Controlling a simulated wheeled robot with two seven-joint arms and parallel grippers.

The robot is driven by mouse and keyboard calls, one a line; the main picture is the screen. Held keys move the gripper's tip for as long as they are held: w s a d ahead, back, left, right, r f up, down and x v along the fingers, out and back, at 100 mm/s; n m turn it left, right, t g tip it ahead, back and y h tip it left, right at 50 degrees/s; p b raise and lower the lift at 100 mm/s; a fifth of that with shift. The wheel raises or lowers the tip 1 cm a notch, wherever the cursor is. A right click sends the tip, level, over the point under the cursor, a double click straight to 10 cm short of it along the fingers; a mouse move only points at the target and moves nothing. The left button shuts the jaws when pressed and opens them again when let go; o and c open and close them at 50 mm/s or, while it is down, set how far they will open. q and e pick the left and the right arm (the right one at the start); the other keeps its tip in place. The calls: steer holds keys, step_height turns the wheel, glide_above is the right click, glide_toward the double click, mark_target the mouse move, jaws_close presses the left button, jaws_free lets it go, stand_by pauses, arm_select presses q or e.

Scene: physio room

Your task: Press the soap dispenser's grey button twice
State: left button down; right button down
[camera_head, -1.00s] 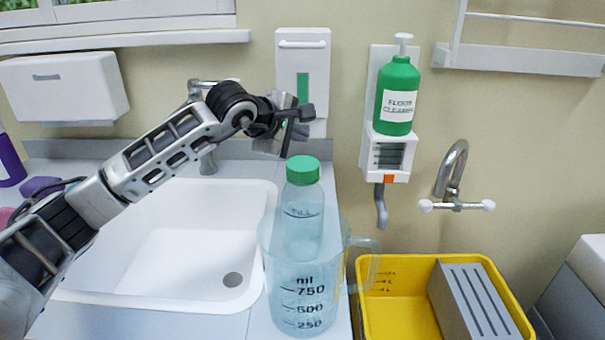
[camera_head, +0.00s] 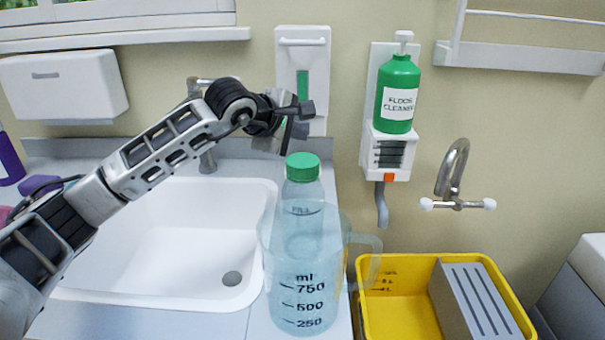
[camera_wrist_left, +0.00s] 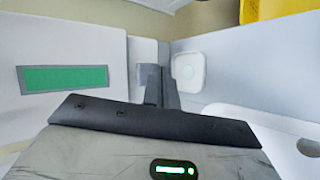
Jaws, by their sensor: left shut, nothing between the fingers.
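The soap dispenser (camera_head: 318,62) is a tall white wall box with a green window. In the left wrist view its white face with the green strip (camera_wrist_left: 65,79) fills the left side. I cannot make out the grey button; my gripper covers part of the dispenser's lower front in the head view. My left gripper (camera_head: 304,110) is shut and empty, in front of the dispenser's lower part. Its dark fingers also show in the left wrist view (camera_wrist_left: 158,86), close beside the dispenser; I cannot tell whether they touch it. My right gripper is out of view.
A clear jug (camera_head: 300,285) and a green-capped bottle (camera_head: 302,168) stand below the gripper, right of the white sink (camera_head: 190,245). A green floor cleaner bottle (camera_head: 397,82) hangs on a bracket to the right. A yellow bin (camera_head: 400,320) is lower right.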

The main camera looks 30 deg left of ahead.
arm_select(q)
steer(key=shift+s, duration=0.2)
steer(key=shift+s+d+b, duration=0.4)
steer(key=shift+s+d, duration=0.05)
steer(key=shift+s, duration=0.45)
steer(key=shift+s+d+b, duration=0.35)
steer(key=shift+s+d, duration=0.1)
steer(key=shift+s, duration=0.4)
steer(key=shift+s+d+b, duration=0.4)
steer(key=shift+s+d, duration=0.05)
steer(key=shift+s, duration=0.45)
stand_by(0.6)
steer(key=shift+f, duration=0.1)
